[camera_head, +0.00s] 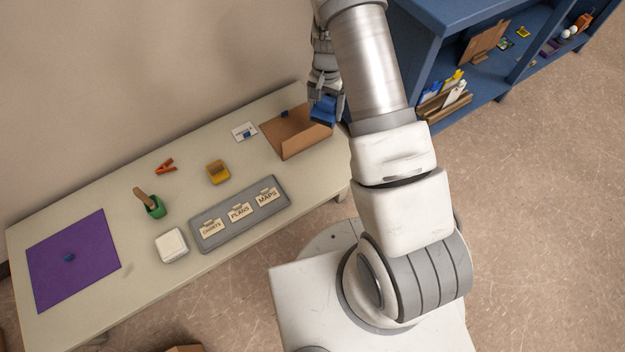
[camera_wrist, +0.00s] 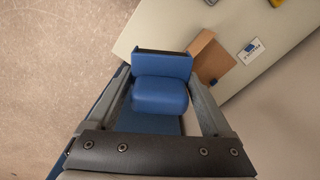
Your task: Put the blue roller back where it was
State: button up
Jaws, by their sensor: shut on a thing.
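My gripper (camera_head: 325,100) is shut on a blue object with a rounded, roller-like part, which I take as the blue roller (camera_head: 322,110). It hangs near the right end of the table, by the brown open box (camera_head: 288,141). In the wrist view the blue roller (camera_wrist: 160,95) sits between the two fingers of my gripper (camera_wrist: 161,82), with a flat blue part and a dark edge at its far side. A purple mat (camera_head: 92,277) lies at the table's left end with a small blue piece (camera_head: 69,257) on it. My arm hides part of the scene.
The table (camera_head: 120,195) also holds a grey label tray (camera_head: 205,244), white box (camera_head: 171,246), green cup (camera_head: 155,208), yellow container (camera_head: 218,172), red-orange item (camera_head: 166,167) and white card (camera_head: 240,128). A blue shelf cabinet (camera_head: 410,60) stands at the right; bare floor (camera_head: 550,220) lies before it.

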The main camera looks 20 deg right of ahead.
jog(key=s+d+f+m, duration=0.3)
jog(key=f, duration=0.5)
jog(key=s+d+f+m, duration=0.3)
jog(key=d+f, duration=0.1)
jog(key=f, duration=0.4)
jog(key=shift+m, duration=0.3)
jog(key=a+f+b, duration=0.1)
jog(key=a+f, duration=0.1)
jog(key=a, duration=0.2)
jog(key=w+a+f+b, duration=0.1)
jog(key=a+f, duration=0.4)
jog(key=a, duration=0.2)
jog(key=shift+w+a+f+b, duration=0.25)
jog(key=shift+a+f+b, duration=0.1)
jog(key=shift+f+b, duration=0.8)
jog(key=shift+f, duration=1.25)
jog(key=shift+f, duration=0.1)
jog(key=o, duration=1)
jog(key=shift+f, duration=0.1)
jog(key=shift+o, duration=1.1)
